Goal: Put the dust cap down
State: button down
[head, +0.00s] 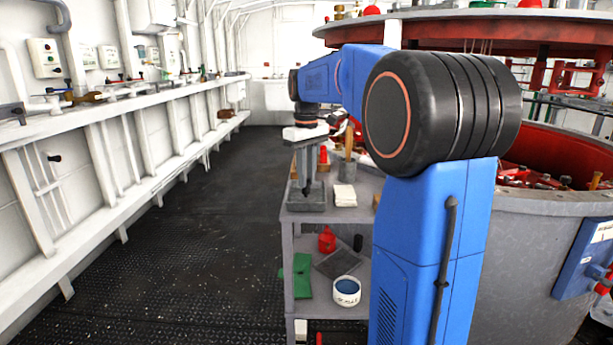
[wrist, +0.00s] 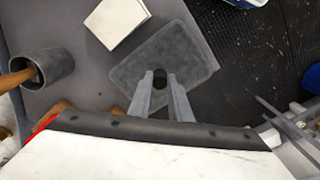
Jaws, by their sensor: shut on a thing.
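My gripper (head: 306,188) points down over the grey tray (head: 306,208), at the left front corner of the trolley top. In the wrist view my gripper (wrist: 160,80) is shut on a small black cylindrical dust cap (wrist: 160,79), held between the fingertips. The grey tray also shows below it in the wrist view (wrist: 190,45), with bare floor inside around the cap. Whether the cap touches the tray floor I cannot tell. In the head view the cap is a small dark spot at the fingertips.
A white block (head: 344,195) lies right of the tray; it also shows in the wrist view (wrist: 118,20). The lower shelf holds a red item (head: 326,240), a white bowl (head: 347,291) and a green item (head: 301,277).

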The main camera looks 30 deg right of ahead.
jog(key=c, duration=1.6)
grip_release()
jog(key=shift+c, duration=0.2)
notch_tip(320, 180, up, 12)
jog(key=s+a+f+t, duration=0.1)
jog(key=s+a+f, duration=0.4)
jog(key=s+f, duration=0.4)
jog(key=s+a+f+m+t, duration=0.1)
jog(key=s+a+f+t, duration=0.1)
jog(key=s+a+f, duration=0.3)
jog(key=s+a+f+m+t, duration=0.1)
jog(key=s+a+f, duration=0.5)
jog(key=s+f, duration=0.6)
jog(key=s, duration=0.4)
jog(key=shift+s+f+t, duration=0.25)
jog(key=shift+f+t, duration=0.15)
